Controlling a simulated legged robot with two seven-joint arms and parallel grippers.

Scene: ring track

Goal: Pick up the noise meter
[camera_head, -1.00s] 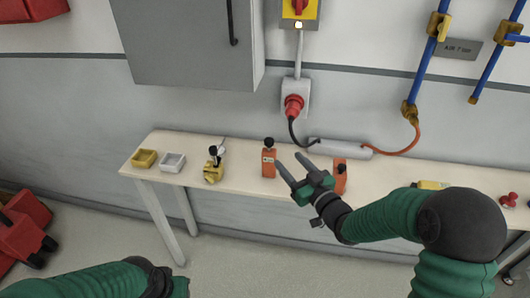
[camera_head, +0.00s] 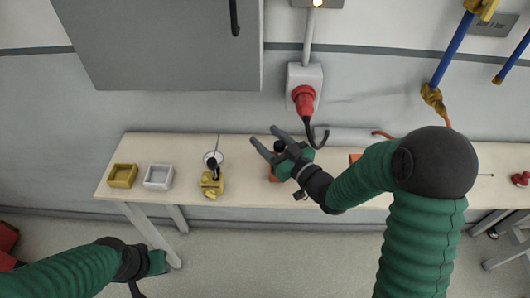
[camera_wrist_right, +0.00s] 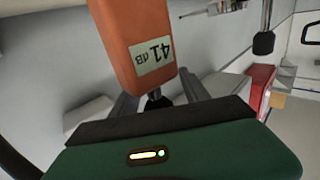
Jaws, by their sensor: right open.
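The noise meter is orange with a black ball on top. In the head view only a small orange part of the meter (camera_head: 273,177) shows, with the rest behind my right gripper (camera_head: 264,136). In the right wrist view the meter (camera_wrist_right: 132,32) is large and close, its display reading 41 dB. Its black ball shows between the two fingers in that view. The right gripper is open, and contact with the meter cannot be told. My left gripper (camera_head: 155,264) is low at the left, away from the bench, its fingers not clear.
The pale bench (camera_head: 240,193) runs along the wall. It holds a yellow bin (camera_head: 122,176), a white bin (camera_head: 158,177) and a yellow device (camera_head: 212,184). Another orange object (camera_head: 355,158) is mostly behind my right arm. A red plug (camera_head: 304,98) with a hanging cable is above.

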